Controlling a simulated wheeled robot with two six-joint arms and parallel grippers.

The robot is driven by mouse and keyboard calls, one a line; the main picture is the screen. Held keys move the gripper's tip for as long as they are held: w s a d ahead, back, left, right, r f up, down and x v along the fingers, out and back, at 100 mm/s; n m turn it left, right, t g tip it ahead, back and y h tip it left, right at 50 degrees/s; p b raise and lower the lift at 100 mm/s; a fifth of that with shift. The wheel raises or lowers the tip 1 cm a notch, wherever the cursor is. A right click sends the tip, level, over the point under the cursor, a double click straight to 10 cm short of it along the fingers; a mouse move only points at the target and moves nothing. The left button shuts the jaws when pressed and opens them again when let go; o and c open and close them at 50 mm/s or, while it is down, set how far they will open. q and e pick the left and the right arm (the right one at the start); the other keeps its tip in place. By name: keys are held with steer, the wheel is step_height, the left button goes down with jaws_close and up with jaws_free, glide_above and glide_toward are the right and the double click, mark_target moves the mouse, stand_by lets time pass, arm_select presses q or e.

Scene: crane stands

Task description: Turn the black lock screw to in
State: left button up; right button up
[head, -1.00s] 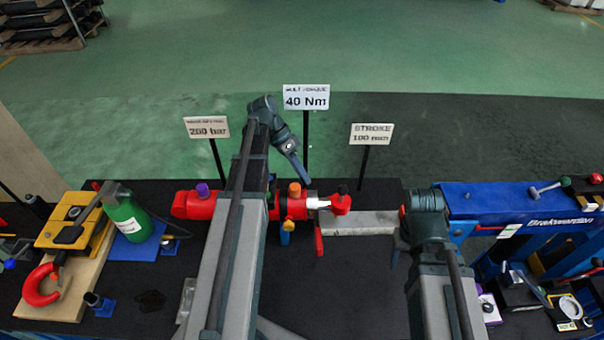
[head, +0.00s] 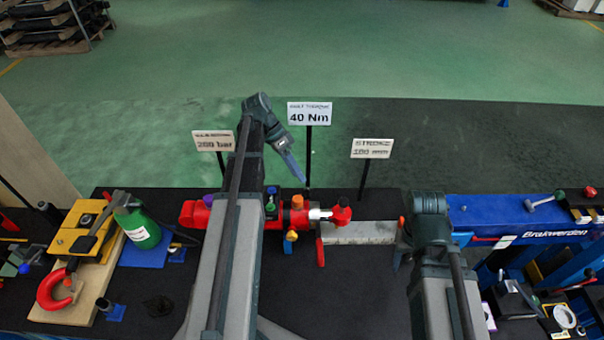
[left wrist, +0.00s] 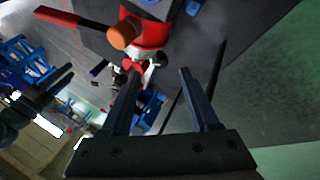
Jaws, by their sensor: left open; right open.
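A red hydraulic cylinder (head: 194,213) lies across the dark bench top. It carries a purple cap (head: 208,200) and an orange cap (head: 297,202), with a red fitting (head: 341,213) at its right end. A small dark knob (head: 343,201) tops that fitting; whether it is the black lock screw I cannot tell. My left gripper (head: 294,172) hangs just behind the cylinder. In the left wrist view its fingers (left wrist: 158,75) are apart and empty, with the orange cap (left wrist: 122,34) and red fitting (left wrist: 132,65) beyond them. My right gripper is out of view; only its arm shows.
Signs reading 40 Nm (head: 310,113), 200 bar (head: 213,140) and 100 mm (head: 372,148) stand on posts behind. A green bottle (head: 140,225) and yellow block (head: 80,232) stand left. A blue crane beam (head: 500,210) is at right. The bench front is mostly clear.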

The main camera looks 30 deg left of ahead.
arm_select(q)
steer(key=p+v, duration=0.5)
steer(key=v, duration=0.3)
steer(key=shift+s+d+f, duration=0.1)
steer(key=shift+s, duration=0.05)
stand_by(0.4)
